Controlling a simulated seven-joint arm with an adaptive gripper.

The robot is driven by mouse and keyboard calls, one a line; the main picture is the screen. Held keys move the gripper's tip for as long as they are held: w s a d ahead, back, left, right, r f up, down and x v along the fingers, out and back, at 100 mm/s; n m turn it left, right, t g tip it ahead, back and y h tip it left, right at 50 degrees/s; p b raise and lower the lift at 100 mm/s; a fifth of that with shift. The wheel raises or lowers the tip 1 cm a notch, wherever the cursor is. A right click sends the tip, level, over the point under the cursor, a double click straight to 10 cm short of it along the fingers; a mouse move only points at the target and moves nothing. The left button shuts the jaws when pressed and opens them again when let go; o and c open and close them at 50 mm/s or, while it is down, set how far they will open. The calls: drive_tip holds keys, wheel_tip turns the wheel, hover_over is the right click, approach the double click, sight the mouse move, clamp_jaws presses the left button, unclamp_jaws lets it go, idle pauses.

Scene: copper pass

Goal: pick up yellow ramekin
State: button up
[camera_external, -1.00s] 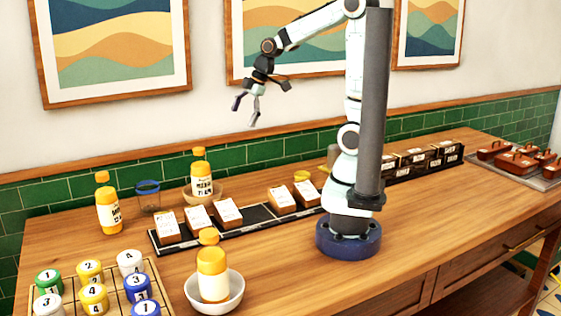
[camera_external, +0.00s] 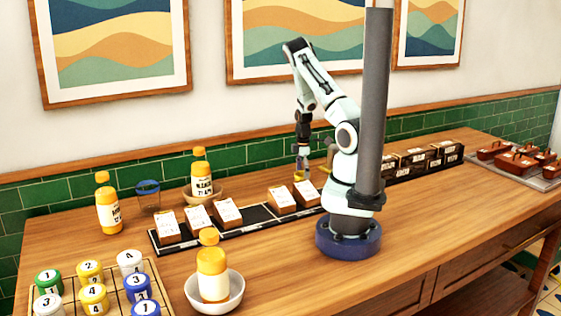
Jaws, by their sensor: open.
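A small yellow thing (camera_external: 300,177), which looks like the yellow ramekin, is behind the row of boxes with white labels. My gripper (camera_external: 302,173) points down at it with open fingers. The fingers overlap the yellow thing in this view, and I cannot tell whether they touch it. Much of it is hidden by the fingers and the boxes. Another bit of yellow (camera_external: 326,169) shows farther right, partly hidden by my arm.
Boxes with white labels (camera_external: 282,199) stand on a black tray just in front of my gripper. Dark boxes (camera_external: 412,162) are to the right. Yellow bottles (camera_external: 108,207), bowls (camera_external: 233,290) and numbered jars (camera_external: 94,298) are to the left. The front middle counter is clear.

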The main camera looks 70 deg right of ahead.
drive_tip(key=shift+f, duration=0.35)
drive_tip(key=c, duration=1.3)
